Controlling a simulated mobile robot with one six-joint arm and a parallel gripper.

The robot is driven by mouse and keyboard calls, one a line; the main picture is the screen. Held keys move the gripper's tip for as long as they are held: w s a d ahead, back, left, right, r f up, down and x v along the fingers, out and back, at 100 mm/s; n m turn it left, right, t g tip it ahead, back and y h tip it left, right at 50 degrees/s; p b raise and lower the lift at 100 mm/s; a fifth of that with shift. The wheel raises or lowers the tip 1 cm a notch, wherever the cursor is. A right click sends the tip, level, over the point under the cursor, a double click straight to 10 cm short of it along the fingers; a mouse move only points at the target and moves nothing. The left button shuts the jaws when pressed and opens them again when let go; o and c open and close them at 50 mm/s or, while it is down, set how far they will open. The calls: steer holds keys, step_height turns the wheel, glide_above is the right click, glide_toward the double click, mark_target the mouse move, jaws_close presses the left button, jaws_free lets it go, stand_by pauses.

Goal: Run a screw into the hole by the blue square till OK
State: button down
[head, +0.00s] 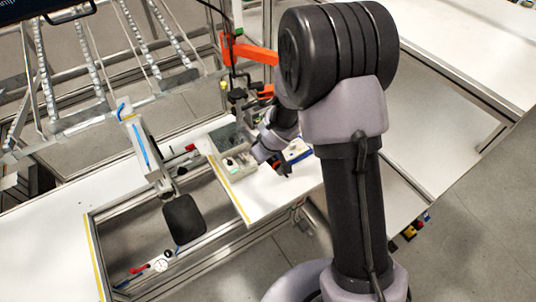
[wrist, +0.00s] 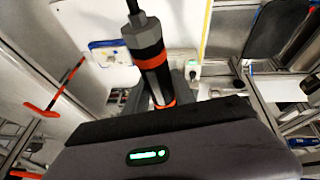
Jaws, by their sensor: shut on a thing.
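My gripper (wrist: 160,92) is shut around a dark grey screwdriver (wrist: 146,38) with orange bands. The tool's upper part and a cable show at the top of the wrist view; its tip and any screw are hidden. In the head view my gripper (head: 281,166) is small and partly behind my arm, over the right part of the white table. Beside it is a white piece with a blue edge (head: 299,153), also left of the tool in the wrist view (wrist: 105,45). I cannot make out a blue square, a hole or an OK sign.
A grey parts bin (head: 232,140) stands left of my gripper. A dark padded piece (head: 185,218) sits over the metal frame at lower left. An orange bracket (head: 248,52) stands behind my gripper. The white table (head: 45,235) is mostly clear on the left.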

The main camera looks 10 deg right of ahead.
steer(key=shift+f+b, duration=1.5)
steer(key=shift+f, duration=0.4)
steer(key=shift+f+b, duration=1.95)
steer(key=shift+f, duration=0.2)
steer(key=shift+f+b, duration=0.75)
steer(key=shift+b, duration=0.1)
steer(key=shift+f, duration=0.15)
